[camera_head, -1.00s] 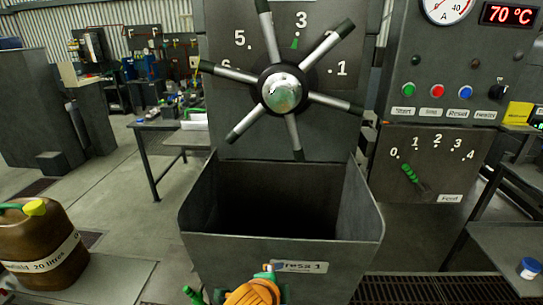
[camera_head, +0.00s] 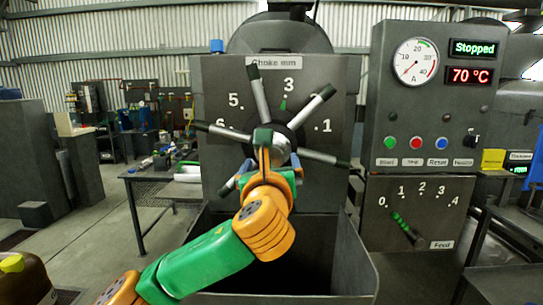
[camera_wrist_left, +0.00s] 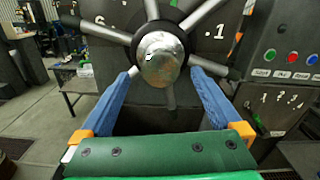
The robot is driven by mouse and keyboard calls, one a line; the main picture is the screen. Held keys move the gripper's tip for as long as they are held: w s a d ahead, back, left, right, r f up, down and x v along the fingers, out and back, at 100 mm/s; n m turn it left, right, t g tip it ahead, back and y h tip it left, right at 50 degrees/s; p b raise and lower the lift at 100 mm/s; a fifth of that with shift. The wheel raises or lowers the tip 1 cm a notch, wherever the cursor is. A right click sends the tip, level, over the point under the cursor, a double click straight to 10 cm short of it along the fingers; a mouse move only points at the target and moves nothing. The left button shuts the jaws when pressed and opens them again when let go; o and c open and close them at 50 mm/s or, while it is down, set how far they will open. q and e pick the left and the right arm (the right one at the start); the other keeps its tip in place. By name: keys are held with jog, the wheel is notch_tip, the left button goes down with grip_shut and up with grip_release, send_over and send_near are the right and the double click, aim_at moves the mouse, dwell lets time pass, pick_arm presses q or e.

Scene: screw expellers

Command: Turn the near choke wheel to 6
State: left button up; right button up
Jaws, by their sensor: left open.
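The choke wheel has a silver hub (camera_head: 281,146) and dark-tipped silver spokes (camera_head: 257,92). It stands upright on a grey panel under a "Choke mm" label (camera_head: 274,62). A green pointer (camera_head: 283,105) sits just below the 3; 5, 6 and 1 also show on the scale. My left gripper (camera_head: 268,150) is in front of the wheel and covers part of the hub and lower spokes. In the left wrist view its blue fingers are spread apart, with the hub (camera_wrist_left: 160,58) showing between them. I cannot tell whether they touch the spokes. My right gripper is not in view.
An open grey bin (camera_head: 345,260) stands below the wheel. A control panel (camera_head: 430,100) to the right reads "Stopped" and 70 °C, with a feed lever (camera_head: 404,227) below. A workbench (camera_head: 150,180) is at left, and a brown canister (camera_head: 20,278) at the lower left.

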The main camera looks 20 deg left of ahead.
aim_at(272, 159)
pick_arm(q)
jog(key=p+x, duration=0.2)
jog(key=x, duration=0.3)
jog(key=shift+w, duration=0.25)
jog(key=shift+w+a+f, duration=0.1)
jog(key=shift+w+a, duration=0.05)
jog(key=shift+w, duration=0.35)
jog(key=shift+s, duration=0.1)
grip_shut()
